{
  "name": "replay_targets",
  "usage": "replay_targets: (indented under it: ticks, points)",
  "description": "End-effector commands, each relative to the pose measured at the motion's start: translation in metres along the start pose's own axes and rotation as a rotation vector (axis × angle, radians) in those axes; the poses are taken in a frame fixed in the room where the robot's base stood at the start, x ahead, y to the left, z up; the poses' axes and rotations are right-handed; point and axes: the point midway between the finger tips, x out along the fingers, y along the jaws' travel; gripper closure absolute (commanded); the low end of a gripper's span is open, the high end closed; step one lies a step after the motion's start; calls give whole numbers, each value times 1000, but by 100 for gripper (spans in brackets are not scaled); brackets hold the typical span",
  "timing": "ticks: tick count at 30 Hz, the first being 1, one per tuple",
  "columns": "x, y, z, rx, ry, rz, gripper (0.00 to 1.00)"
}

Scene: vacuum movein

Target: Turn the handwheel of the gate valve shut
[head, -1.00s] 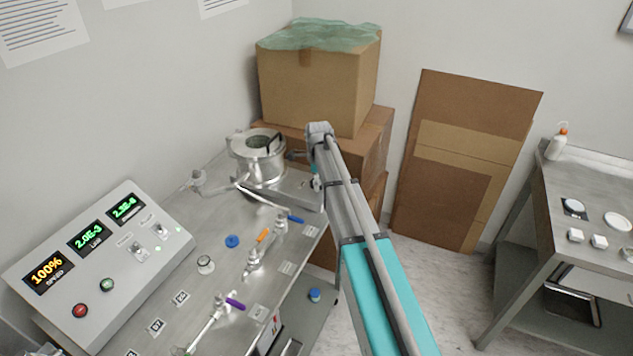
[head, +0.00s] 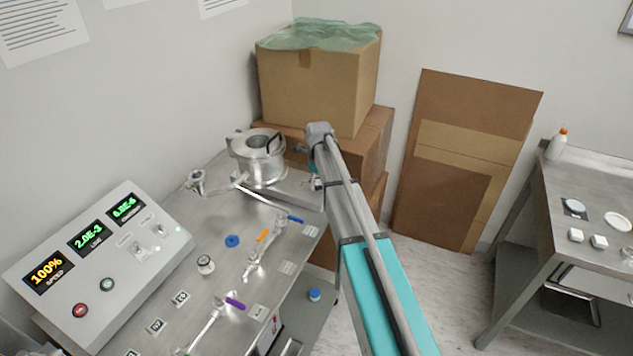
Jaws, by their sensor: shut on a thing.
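A round steel chamber (head: 258,165) with a dark handle on its lid stands at the back of the steel bench. A flat metal body (head: 296,191), which looks like the gate valve's housing, extends from its base toward my arm. I cannot make out the handwheel; my arm covers the area at the right end of this body. My arm reaches in from the lower right to the chamber's right side. My gripper is hidden behind my own arm links, so its fingers and any contact with the wheel do not show.
A control box (head: 98,262) with lit displays stands at the bench's left. Orange-, blue- and purple-handled valves line the steel bench (head: 190,268). Stacked cardboard boxes (head: 318,82) stand close behind my arm. Flat cardboard (head: 455,160) leans on the wall; a side table (head: 580,190) is right.

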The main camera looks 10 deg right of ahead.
Motion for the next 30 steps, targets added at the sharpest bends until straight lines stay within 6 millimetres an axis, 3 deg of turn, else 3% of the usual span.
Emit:
replay_targets:
  ticks: [5,6,9,30]
  points:
    - [0,-3,2,3,-5,-6,72]
    - [0,-3,2,3,-5,-6,20]
    - [0,-3,2,2,-5,-5,2]
    - [-5,0,0,0,-2,-1,0]
